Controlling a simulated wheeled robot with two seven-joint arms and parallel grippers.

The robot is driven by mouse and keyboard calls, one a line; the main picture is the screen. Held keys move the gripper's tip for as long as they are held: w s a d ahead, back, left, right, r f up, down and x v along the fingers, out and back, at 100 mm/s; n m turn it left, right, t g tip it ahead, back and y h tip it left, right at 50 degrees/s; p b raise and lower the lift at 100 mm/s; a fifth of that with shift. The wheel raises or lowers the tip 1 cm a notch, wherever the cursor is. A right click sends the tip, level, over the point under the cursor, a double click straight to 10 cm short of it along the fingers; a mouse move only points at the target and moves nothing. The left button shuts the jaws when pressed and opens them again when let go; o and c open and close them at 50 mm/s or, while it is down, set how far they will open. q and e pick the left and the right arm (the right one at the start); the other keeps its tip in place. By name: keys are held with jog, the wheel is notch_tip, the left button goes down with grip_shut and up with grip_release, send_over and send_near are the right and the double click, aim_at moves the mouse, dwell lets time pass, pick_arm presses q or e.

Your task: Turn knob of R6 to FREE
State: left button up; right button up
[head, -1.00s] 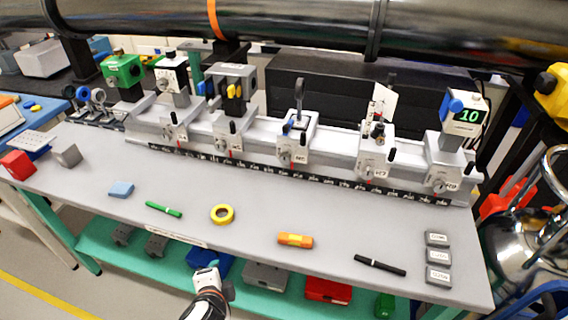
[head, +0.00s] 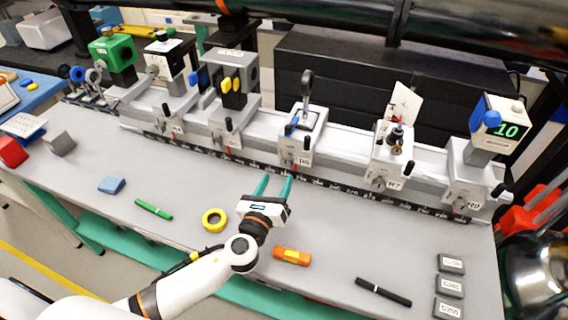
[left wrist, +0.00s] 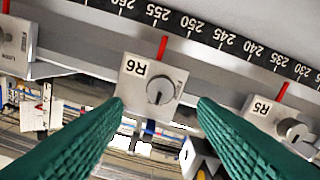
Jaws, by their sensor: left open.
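The R6 carriage (head: 304,133) sits mid-rail, with a dark ring-topped post on it. Its label and round grey knob (left wrist: 161,91) show clearly in the left wrist view. The knob's dark slot stands nearly upright in that picture; the small lettering beside it is too small to read surely. My left gripper (head: 275,183) is open and empty, above the bench in front of R6. In the left wrist view its teal fingers (left wrist: 160,104) lie on either side of the knob, apart from it. My right gripper is not in view.
Neighbouring carriages R5 (head: 235,120) and R7 (head: 392,160) stand on the same rail. A yellow tape roll (head: 214,220), an orange block (head: 291,256) and a black pen (head: 383,292) lie on the bench. A large dark pipe crosses overhead.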

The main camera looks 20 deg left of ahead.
aim_at(285, 163)
pick_arm(q)
jog(key=w, duration=0.6)
jog(key=shift+d, duration=0.1)
jog(key=shift+w+f, duration=0.1)
jog(key=shift+c, duration=0.5)
jog(key=c, duration=0.9)
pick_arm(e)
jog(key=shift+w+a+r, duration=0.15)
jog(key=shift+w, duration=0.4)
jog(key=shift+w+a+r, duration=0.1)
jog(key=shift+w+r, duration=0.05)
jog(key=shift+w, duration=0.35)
